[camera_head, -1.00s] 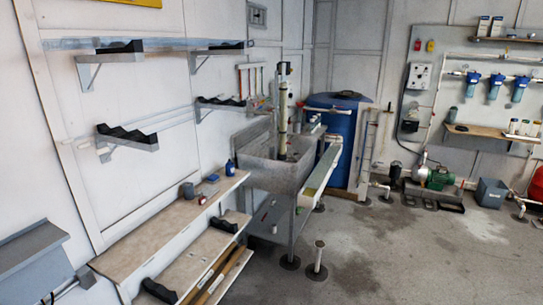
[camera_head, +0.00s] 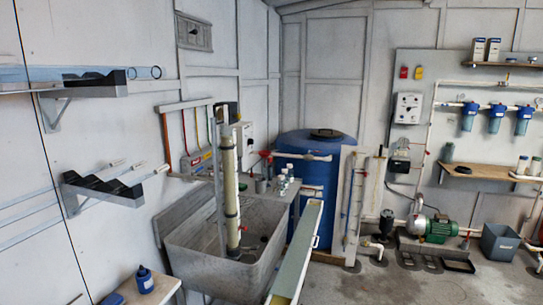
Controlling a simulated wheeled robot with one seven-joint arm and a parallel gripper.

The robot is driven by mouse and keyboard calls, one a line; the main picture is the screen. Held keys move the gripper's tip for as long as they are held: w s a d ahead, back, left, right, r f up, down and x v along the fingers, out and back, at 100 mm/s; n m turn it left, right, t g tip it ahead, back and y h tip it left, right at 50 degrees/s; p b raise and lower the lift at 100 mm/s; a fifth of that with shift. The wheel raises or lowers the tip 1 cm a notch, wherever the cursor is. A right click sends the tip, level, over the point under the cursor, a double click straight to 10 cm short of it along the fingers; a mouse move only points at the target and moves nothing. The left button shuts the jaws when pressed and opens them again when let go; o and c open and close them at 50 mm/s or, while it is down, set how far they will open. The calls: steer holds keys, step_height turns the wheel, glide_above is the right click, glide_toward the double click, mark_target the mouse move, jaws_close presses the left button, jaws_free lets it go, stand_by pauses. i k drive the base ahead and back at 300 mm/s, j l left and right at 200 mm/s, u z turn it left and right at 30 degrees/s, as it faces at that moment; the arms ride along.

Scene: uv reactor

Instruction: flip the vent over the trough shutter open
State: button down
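A small grey framed vent (camera_head: 193,32) is set in the left wall, high above the trough. My gripper is not in view.
A long narrow channel (camera_head: 298,250) runs from the trough's right side toward me. Wall brackets (camera_head: 100,190) jut out at left. A blue barrel (camera_head: 318,190) stands behind. Floor shows at the lower right.

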mark_target(196, 32)
steer(key=i+l+u, duration=0.35)
steer(key=i, duration=0.35)
steer(key=i+l+u, duration=0.3)
steer(key=i+l, duration=0.25)
steer(key=i+l+u, duration=0.4)
steer(key=l, duration=0.15)
steer(key=i+l+u, duration=0.2)
steer(key=l+u, duration=0.25)
steer(key=l, duration=0.15)
steer(key=i+l+u, duration=0.2)
steer(key=l, duration=0.15)
steer(key=l+u, duration=0.2)
steer(key=l, duration=0.2)
